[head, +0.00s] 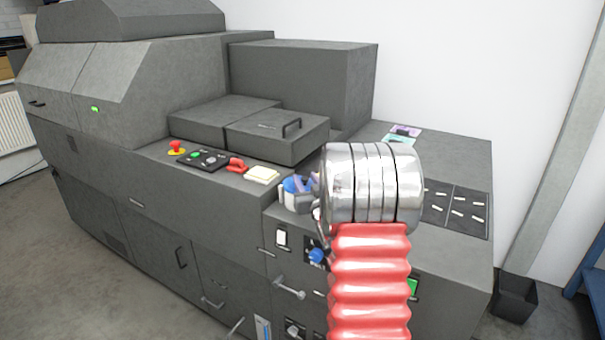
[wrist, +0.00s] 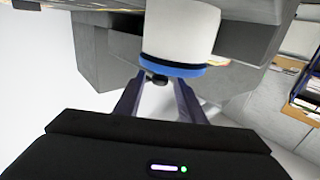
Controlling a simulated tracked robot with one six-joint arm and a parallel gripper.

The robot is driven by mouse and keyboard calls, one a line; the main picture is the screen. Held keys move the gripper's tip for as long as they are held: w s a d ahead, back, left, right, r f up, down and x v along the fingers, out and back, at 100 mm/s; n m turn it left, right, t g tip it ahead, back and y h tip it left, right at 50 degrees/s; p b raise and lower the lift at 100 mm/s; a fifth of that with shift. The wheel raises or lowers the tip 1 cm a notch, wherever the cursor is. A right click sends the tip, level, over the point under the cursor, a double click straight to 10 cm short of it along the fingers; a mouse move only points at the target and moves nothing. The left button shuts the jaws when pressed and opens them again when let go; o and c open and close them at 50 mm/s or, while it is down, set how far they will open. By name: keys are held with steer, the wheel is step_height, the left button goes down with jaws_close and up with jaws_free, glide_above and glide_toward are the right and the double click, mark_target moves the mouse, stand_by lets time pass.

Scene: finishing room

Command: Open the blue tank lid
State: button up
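The white tank (wrist: 182,28) has a blue lid (wrist: 173,70) with a small dark knob (wrist: 157,79); the wrist view shows it upside down. In the head view, part of the blue lid (head: 291,184) shows on the grey machine, just left of my arm's silver rings. My gripper (wrist: 160,88) has its two fingers apart, with the tips close to the lid and the knob between them. I see a gap beside the knob and cannot tell whether either finger touches it. In the head view, my wrist and arm hide most of the gripper and part of the tank.
The grey machine (head: 190,220) fills the middle of the head view.

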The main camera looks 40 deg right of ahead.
steer(key=shift+x, duration=2.75)
steer(key=shift+c, duration=0.2)
jaws_close()
